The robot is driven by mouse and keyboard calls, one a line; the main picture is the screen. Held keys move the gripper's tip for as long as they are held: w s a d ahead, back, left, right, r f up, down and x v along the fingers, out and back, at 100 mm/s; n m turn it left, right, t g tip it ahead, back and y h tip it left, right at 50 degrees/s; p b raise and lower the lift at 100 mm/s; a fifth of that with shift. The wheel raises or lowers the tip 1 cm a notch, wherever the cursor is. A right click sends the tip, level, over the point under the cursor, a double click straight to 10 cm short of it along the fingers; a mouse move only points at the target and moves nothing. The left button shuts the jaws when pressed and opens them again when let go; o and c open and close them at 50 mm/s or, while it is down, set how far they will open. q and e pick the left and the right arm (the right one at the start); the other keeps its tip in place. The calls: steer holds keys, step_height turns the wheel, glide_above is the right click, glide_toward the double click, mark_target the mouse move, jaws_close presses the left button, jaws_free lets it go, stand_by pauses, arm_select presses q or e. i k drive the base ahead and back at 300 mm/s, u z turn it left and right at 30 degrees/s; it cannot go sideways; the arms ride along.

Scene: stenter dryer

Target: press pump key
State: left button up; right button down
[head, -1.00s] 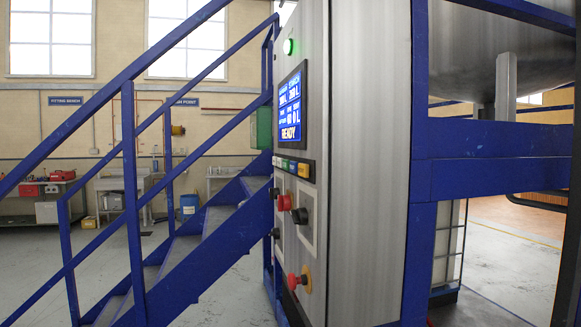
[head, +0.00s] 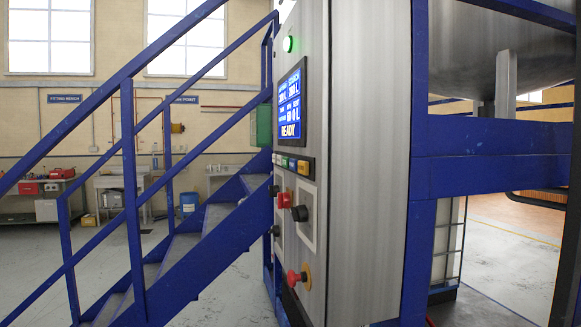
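The control cabinet (head: 352,170) stands in the middle of the head view, its panel face turned left and seen at a steep angle. A blue screen (head: 290,105) on it reads READY at the bottom. Below the screen is a row of small coloured keys (head: 293,164); their labels are too small to read, so I cannot tell which is the pump key. Under the keys are a red knob (head: 285,200) and a black knob (head: 300,213). Neither of my grippers is in view.
A red mushroom button on a yellow base (head: 300,277) sits low on the panel. A green lamp (head: 288,44) glows at its top. Blue stairs with rails (head: 190,235) stand close at the left. A blue frame (head: 480,140) and steel tank (head: 500,40) are at the right.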

mark_target(293, 162)
steer(key=u, duration=2.75)
steer(key=i, duration=1.3)
steer(key=z, duration=2.9)
